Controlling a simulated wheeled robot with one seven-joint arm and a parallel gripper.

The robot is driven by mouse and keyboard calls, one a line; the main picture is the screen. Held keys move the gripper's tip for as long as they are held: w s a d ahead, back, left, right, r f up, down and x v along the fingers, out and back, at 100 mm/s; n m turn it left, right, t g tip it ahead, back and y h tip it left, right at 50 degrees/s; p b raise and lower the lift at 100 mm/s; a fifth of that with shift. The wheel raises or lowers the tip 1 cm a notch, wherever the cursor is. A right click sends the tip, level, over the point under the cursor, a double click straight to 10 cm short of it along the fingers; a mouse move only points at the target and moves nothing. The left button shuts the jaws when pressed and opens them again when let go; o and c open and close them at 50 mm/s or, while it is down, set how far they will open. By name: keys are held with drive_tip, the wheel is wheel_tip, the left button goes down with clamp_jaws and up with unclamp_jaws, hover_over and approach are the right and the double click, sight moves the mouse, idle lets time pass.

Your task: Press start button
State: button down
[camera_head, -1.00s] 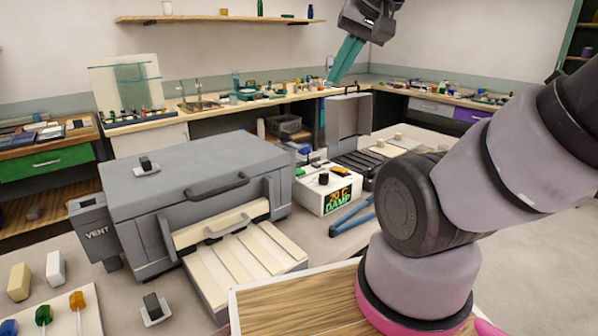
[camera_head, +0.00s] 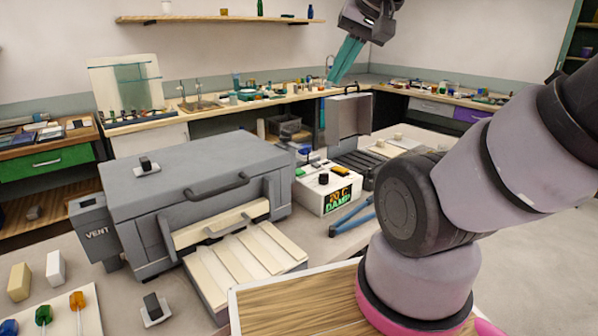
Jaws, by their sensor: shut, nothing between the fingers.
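A white control box (camera_head: 313,198) stands on the bench right of the grey kiln-like machine. Its front display (camera_head: 339,197) reads "20 C DAMP". A black knob (camera_head: 323,179) and a small green button (camera_head: 299,172) are on its top; I cannot read which control is the start button. My gripper (camera_head: 340,77) is high up at the top centre, with its teal fingers together, pointing down and slightly left. It is empty and well above the box, apart from it.
The grey machine (camera_head: 180,185) with a handled lid and a pale slatted tray (camera_head: 245,262) fills the left. Blue-handled pliers (camera_head: 352,218) lie beside the box. An open grey case (camera_head: 347,125) stands behind. A wood-topped board (camera_head: 290,305) is in front.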

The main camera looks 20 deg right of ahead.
drive_tip(key=m+y, duration=0.3)
drive_tip(key=m, duration=1.3)
hover_over(302, 172)
wheel_tip(302, 172, down, 24)
drive_tip(key=f, duration=0.1)
drive_tip(key=shift+w+r, duration=0.15)
drive_tip(key=shift+r, duration=0.1)
drive_tip(key=shift+f, duration=4.4)
drive_tip(key=shift+f, duration=0.15)
